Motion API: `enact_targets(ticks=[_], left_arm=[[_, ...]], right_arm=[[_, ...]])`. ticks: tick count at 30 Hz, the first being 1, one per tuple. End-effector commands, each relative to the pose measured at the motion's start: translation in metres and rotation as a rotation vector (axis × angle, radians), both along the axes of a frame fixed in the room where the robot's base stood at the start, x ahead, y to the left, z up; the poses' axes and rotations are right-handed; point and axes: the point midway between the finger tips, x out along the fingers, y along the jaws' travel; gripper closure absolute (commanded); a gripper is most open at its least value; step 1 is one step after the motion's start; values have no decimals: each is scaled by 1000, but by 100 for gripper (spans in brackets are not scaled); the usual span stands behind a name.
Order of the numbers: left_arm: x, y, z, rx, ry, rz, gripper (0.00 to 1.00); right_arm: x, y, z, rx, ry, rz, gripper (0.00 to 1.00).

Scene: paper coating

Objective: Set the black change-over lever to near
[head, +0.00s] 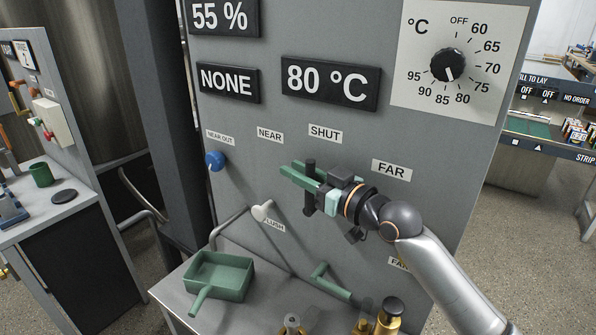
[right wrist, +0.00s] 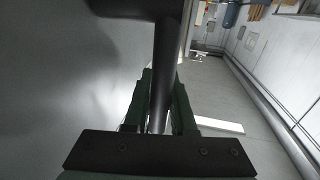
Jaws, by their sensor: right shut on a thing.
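The black change-over lever (head: 309,172) is on the grey panel below the SHUT label (head: 325,132), between the NEAR label (head: 269,135) and the FAR label (head: 391,170). My right gripper (head: 298,175) comes in from the right and has its green fingers shut on the lever. In the right wrist view the black lever bar (right wrist: 168,70) runs between the two green fingers (right wrist: 158,108). Part of the lever is hidden behind the fingers. My left gripper does not show.
A green tray (head: 222,275), a green handle (head: 330,284) and brass fittings (head: 389,315) are lower down. A temperature dial (head: 448,65) is above right.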

Motion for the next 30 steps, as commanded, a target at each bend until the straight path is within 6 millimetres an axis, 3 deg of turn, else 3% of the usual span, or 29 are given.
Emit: enact_targets(ticks=[3, 30], left_arm=[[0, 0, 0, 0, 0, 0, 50], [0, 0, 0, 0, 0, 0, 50]], right_arm=[[0, 0, 0, -1, 1, 0, 100], [0, 0, -1, -1, 1, 0, 100]])
